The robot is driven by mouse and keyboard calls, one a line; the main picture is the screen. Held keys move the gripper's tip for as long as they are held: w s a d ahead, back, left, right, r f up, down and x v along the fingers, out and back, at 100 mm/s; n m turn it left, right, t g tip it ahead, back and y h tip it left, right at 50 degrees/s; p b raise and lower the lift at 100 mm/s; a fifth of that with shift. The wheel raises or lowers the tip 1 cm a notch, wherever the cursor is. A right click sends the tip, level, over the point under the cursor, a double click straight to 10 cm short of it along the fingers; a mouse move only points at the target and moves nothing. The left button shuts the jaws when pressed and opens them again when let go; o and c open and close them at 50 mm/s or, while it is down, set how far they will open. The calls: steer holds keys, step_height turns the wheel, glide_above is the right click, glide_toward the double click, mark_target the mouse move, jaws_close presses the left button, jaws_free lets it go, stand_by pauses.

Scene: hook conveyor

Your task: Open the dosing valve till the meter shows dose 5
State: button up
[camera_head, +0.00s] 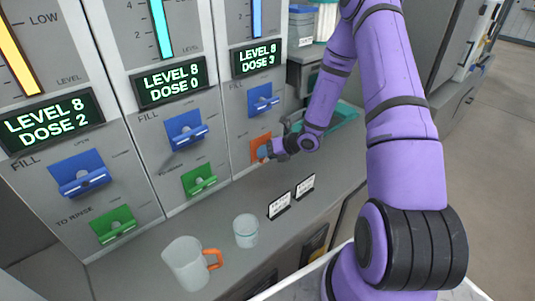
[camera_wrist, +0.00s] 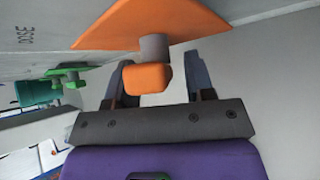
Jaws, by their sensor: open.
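The orange valve (camera_head: 256,137) is at the bottom of the rightmost panel, with a meter (camera_head: 256,58) above it reading LEVEL 8, DOSE 3. My gripper (camera_head: 268,150) is at this valve and partly covers it in the head view. In the wrist view, the orange valve plate (camera_wrist: 150,24) is at the top, with a grey stem and an orange handle (camera_wrist: 147,79).
The middle meter (camera_head: 168,82) reads DOSE 0 and the left meter (camera_head: 48,120) DOSE 2. Blue valves (camera_head: 186,130) and green valves (camera_head: 199,180) sit on the panels. A mug (camera_head: 186,264), a cup (camera_head: 246,231) and two label cards (camera_head: 279,205) stand on the counter.

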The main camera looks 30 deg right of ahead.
steer(key=v, duration=1)
steer(key=shift+s+d+r, duration=0.2)
steer(key=shift+s, duration=0.1)
stand_by(6.7)
